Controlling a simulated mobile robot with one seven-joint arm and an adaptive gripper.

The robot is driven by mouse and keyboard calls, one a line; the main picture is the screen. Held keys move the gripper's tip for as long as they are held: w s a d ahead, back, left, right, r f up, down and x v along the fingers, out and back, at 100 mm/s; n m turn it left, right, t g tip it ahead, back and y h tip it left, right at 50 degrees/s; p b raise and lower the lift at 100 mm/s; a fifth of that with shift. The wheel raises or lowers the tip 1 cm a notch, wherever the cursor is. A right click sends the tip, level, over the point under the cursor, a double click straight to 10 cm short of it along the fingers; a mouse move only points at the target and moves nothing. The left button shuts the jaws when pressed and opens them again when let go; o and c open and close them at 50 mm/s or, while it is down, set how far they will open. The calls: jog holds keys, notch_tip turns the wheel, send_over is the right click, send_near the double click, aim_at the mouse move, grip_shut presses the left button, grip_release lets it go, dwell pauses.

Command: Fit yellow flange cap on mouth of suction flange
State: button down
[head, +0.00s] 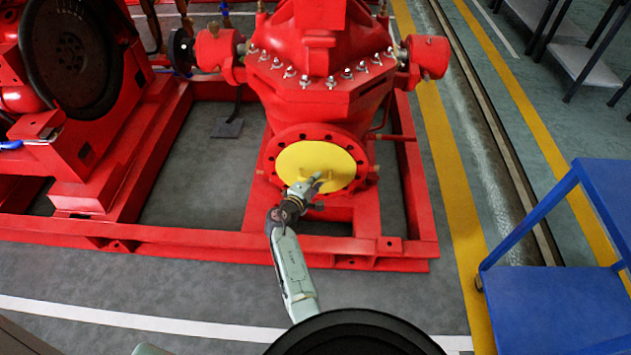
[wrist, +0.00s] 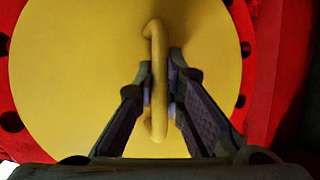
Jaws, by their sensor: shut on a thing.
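The yellow flange cap (head: 308,160) is a round disc in front of the red suction flange (head: 275,150) on the lower front of the pump. In the head view the red rim with its bolt holes shows around the cap. My gripper (head: 310,187) reaches the cap from the front. In the wrist view the cap (wrist: 80,80) fills the middle, and my gripper (wrist: 160,90) is shut on its upright yellow handle. The red flange (wrist: 246,30) shows at both sides. The flange mouth is hidden behind the cap, and I cannot tell whether the cap touches the flange face.
The red pump body (head: 320,100) rises above the flange. A red base frame rail (head: 200,240) runs below it, under my arm. A blue cart (head: 555,300) stands at the right. Grey floor (head: 400,290) lies open between the frame and the cart.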

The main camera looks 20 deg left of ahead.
jog(key=c, duration=1.6)
grip_release()
jog(key=shift+r, duration=0.1)
jog(key=shift+o, duration=0.3)
jog(key=o, duration=0.4)
jog(key=shift+o, duration=0.2)
jog(key=p+v, duration=0.3)
jog(key=v, duration=0.4)
jog(key=shift+s, duration=0.2)
jog(key=s+d+p, duration=0.1)
jog(key=s, duration=0.4)
jog(key=shift+s+d, duration=0.25)
jog(key=shift+s, duration=0.15)
